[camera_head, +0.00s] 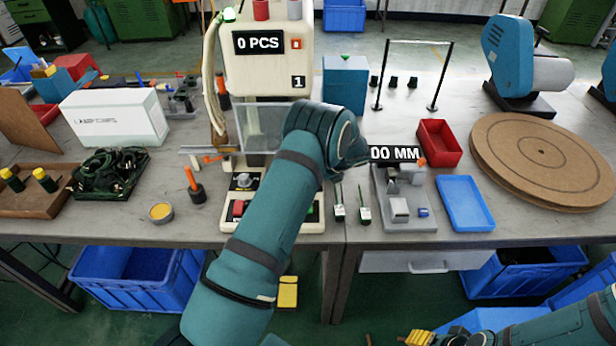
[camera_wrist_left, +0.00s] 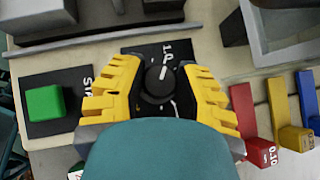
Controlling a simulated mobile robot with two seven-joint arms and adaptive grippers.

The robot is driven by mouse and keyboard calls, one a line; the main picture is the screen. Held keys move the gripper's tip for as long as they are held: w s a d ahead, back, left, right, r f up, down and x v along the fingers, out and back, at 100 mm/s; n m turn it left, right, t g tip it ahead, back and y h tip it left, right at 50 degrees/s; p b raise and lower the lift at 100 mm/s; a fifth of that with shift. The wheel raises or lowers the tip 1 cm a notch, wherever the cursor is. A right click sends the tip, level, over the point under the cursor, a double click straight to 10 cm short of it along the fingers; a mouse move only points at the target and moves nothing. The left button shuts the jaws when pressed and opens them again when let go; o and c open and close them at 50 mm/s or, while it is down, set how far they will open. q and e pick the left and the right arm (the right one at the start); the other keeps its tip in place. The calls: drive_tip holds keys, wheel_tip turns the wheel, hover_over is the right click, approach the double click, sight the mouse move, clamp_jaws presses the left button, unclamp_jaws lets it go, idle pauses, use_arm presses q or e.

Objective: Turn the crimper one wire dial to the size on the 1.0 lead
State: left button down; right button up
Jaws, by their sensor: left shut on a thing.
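The first crimper (camera_head: 268,62) is the cream machine with a "0 PCS" display and a "1" label. My left arm reaches up to it and hides its gripper and part of the panel in the head view. In the left wrist view my left gripper (camera_wrist_left: 160,88) has its yellow fingers on both sides of the black wire dial (camera_wrist_left: 158,82) and is shut on it. The dial's white pointer line faces the top of the picture, near a "1.0" mark. I cannot identify the 1.0 lead.
A green button (camera_wrist_left: 45,103) lies left of the dial in the wrist view; red, yellow and blue pieces (camera_wrist_left: 280,115) lie right. A cable tray (camera_head: 75,190), red bin (camera_head: 440,143), blue tray (camera_head: 466,203) and round brown board (camera_head: 540,155) occupy the bench.

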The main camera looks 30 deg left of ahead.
use_arm(q)
drive_tip(key=c, duration=0.6)
unclamp_jaws()
drive_tip(key=shift+a, duration=0.1)
drive_tip(key=v, duration=1.2)
